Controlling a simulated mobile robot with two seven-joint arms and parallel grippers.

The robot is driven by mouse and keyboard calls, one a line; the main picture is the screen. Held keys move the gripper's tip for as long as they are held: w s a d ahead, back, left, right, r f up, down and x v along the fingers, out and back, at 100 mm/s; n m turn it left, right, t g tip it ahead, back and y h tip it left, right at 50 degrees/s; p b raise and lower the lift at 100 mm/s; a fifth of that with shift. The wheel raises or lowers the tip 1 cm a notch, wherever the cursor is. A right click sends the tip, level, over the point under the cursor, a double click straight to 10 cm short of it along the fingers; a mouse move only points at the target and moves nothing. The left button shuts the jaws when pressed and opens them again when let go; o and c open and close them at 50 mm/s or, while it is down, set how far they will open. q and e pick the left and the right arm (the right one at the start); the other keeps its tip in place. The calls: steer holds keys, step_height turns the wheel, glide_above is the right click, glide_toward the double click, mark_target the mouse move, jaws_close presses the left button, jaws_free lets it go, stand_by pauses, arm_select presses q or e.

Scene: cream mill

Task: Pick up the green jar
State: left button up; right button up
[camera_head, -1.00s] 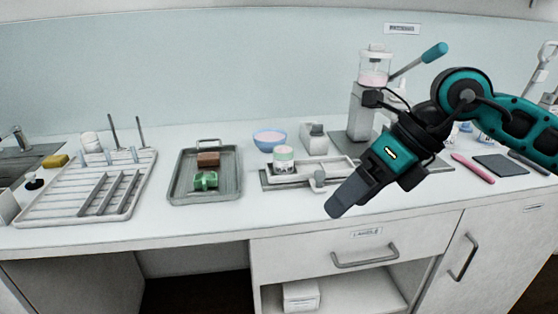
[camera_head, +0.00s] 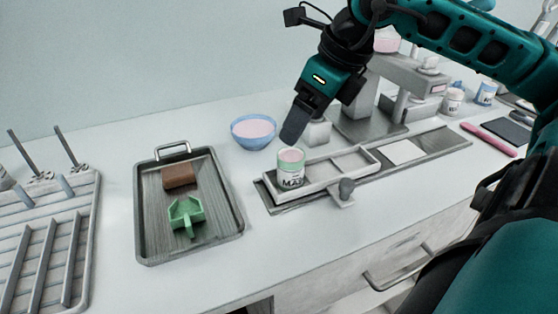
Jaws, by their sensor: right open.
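The green jar (camera_head: 291,170) is a small pale jar with green bands, a label and a pinkish top. It stands upright at the left end of a light tray (camera_head: 337,167) on a grey base. My right gripper (camera_head: 292,136) is open, pointing down and left, above and behind the jar in the picture. It looks apart from the jar. Its two fingers overlap from this side. My left gripper is not in view.
A blue bowl (camera_head: 254,132) with pink contents stands behind the jar. A metal tray (camera_head: 146,237) with a brown block (camera_head: 179,176) and a green scoop-like piece (camera_head: 186,213) lies to the left. A drying rack (camera_head: 35,235) is at far left. The front counter is clear.

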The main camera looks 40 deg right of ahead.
glide_toward(287, 161)
steer(key=a+f, duration=0.2)
steer(key=f, duration=0.1)
steer(key=shift+w+a, duration=0.2)
steer(key=shift+w, duration=0.15)
steer(key=shift+s+d+b+x, duration=0.1)
steer(key=shift+d+b+x, duration=0.1)
steer(key=shift+x, duration=0.7)
steer(key=shift+s+d+b+x, duration=0.1)
steer(key=shift+b+x, duration=0.1)
steer(key=shift+x, duration=1.55)
steer(key=c, duration=1.1)
